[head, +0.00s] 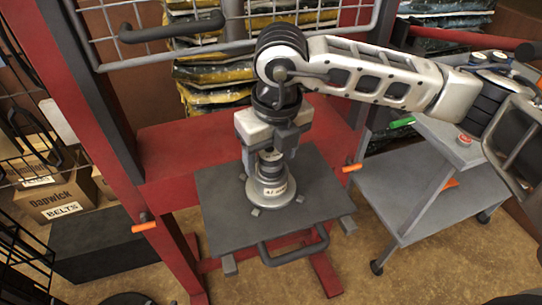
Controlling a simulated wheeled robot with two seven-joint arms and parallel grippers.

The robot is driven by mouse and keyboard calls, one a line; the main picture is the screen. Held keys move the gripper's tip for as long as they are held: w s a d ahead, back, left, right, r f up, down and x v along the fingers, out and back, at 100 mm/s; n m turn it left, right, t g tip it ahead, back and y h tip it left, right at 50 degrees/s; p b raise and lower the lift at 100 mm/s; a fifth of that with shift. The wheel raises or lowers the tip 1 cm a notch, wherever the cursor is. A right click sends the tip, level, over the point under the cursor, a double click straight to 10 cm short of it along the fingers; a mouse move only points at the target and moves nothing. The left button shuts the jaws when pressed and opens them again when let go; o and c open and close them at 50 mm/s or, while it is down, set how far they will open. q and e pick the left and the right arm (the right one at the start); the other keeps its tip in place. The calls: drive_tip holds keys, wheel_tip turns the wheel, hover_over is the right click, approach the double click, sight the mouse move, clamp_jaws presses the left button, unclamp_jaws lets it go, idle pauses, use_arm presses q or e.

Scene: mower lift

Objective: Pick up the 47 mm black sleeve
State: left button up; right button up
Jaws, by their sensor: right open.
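My right gripper (269,157) points straight down above the grey press plate (226,215). It is open, with its fingers on either side of the upper part of a stepped, round metal stack. The grey base piece (267,194) of this stack stands upright on the plate and bears a small label too small to read surely. The narrower upper part is partly hidden by the fingers, and I cannot tell whether it is the black sleeve or whether the fingers touch it. No other piece stands out clearly as the black sleeve. My left gripper is not in view.
A red frame (173,160) with a wire guard (235,44) stands behind the plate. A grey cart (410,190) stands on the right. Labelled cardboard boxes (60,192), a dark box (85,245) and wire racks are at the left. Bare floor shows in front.

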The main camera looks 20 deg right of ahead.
drive_tip(key=shift+c, duration=0.3)
drive_tip(key=c, duration=1.3)
drive_tip(key=shift+r, duration=0.15)
